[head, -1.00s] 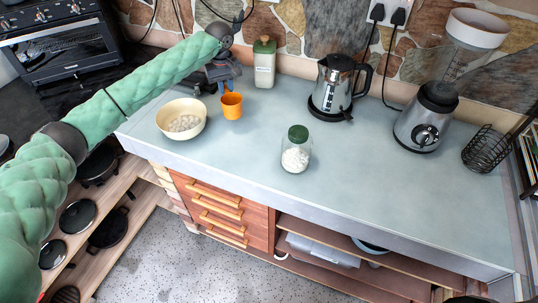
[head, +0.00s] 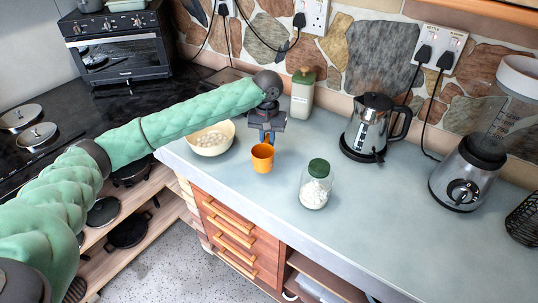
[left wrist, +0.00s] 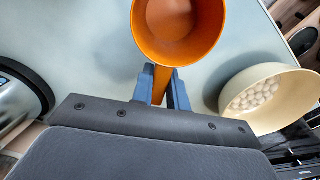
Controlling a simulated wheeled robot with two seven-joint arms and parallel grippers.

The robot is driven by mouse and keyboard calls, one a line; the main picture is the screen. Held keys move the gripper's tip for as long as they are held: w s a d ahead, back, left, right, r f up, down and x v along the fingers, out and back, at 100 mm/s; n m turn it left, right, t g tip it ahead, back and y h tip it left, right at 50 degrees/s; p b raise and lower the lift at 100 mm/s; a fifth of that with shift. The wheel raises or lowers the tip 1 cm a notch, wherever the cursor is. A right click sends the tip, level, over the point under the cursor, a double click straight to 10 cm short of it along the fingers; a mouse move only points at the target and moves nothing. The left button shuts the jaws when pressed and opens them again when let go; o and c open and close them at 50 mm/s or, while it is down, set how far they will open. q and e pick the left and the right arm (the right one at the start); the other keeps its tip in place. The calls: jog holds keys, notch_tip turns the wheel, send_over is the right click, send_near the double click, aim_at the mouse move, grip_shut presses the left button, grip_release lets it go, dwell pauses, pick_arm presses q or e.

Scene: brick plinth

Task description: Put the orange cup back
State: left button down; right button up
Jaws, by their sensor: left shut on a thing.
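The orange cup (head: 262,158) stands upright on the grey-blue counter, or just above it; I cannot tell which. My left gripper (head: 266,137) is behind the cup in the head view, with its blue fingers pointing down to it. In the left wrist view the cup (left wrist: 180,25) is seen from above and looks empty inside. There the left gripper (left wrist: 163,85) has its two blue fingers closed on the cup's orange handle (left wrist: 162,78). My right gripper is in neither view.
A cream bowl of pale round things (head: 212,139) stands close left of the cup. A glass jar with green lid (head: 316,184) stands to the right. A green-lidded canister (head: 302,95), a kettle (head: 372,128) and a blender (head: 468,172) stand along the wall. The counter's front middle (head: 390,230) is clear.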

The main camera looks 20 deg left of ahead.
aim_at(268, 151)
pick_arm(q)
jog(key=shift+f+p, duration=0.75)
jog(key=shift+f, duration=1.95)
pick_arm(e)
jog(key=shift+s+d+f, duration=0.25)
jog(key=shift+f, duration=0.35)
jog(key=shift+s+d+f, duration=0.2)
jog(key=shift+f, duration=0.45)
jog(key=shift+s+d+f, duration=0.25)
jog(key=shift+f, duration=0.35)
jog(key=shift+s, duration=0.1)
pick_arm(q)
jog(key=c, duration=1.4)
grip_release()
jog(key=shift+f, duration=0.1)
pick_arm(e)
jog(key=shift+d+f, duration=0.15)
